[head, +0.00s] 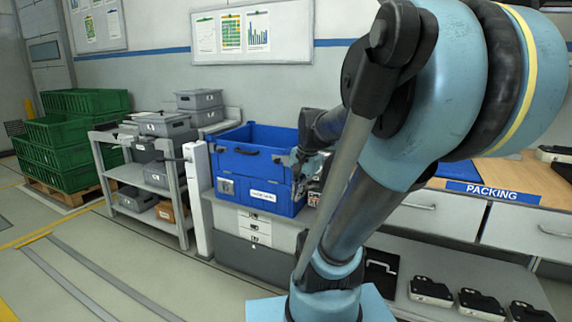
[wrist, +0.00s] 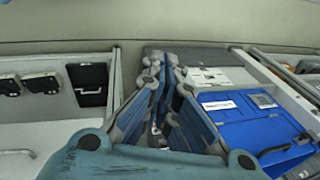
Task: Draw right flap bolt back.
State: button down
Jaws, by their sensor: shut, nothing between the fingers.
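A blue crate (head: 255,136) stands on a grey cabinet in the head view. Its front has a white label (head: 269,195) and a grey plate (head: 226,188). The crate also shows at the right of the wrist view (wrist: 240,130). My gripper (head: 298,160) is at the crate's right front corner in the head view, partly behind my own arm. In the wrist view my gripper (wrist: 158,70) is shut and empty, with its fingers beside the crate. I cannot make out the right flap bolt; the arm and fingers cover that corner. Contact cannot be told.
A grey shelf cart (head: 150,175) with grey bins stands left of the crate, beside a white post (head: 198,185). Green crates (head: 75,145) are stacked at the far left. A packing bench (head: 530,185) stands on the right, with black cases (head: 430,290) below. The left floor is open.

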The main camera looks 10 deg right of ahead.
jog(key=w+d+r+m+y, duration=0.15)
jog(key=w+r+m, duration=0.35)
jog(key=w+m, duration=0.65)
jog(key=m+t, duration=0.1)
jog(key=m, duration=0.6)
send_near(286, 161)
jog(key=s+d, duration=0.2)
jog(key=s, duration=0.3)
jog(key=shift+s+d+y, duration=0.25)
jog(key=shift+d+y, duration=0.1)
jog(key=shift+d, duration=0.05)
jog(key=shift+r, duration=0.1)
jog(key=shift+n, duration=0.25)
jog(key=shift+w+a+f, duration=0.95)
jog(key=shift+a+f, duration=0.05)
jog(key=shift+f, duration=0.4)
jog(key=shift+w+a+f, duration=0.95)
jog(key=shift+a+f, duration=0.05)
jog(key=shift+f, duration=0.4)
jog(key=shift+w+a+f, duration=0.95)
jog(key=shift+a+f, duration=0.05)
jog(key=shift+f, duration=0.35)
jog(key=shift+w, duration=0.1)
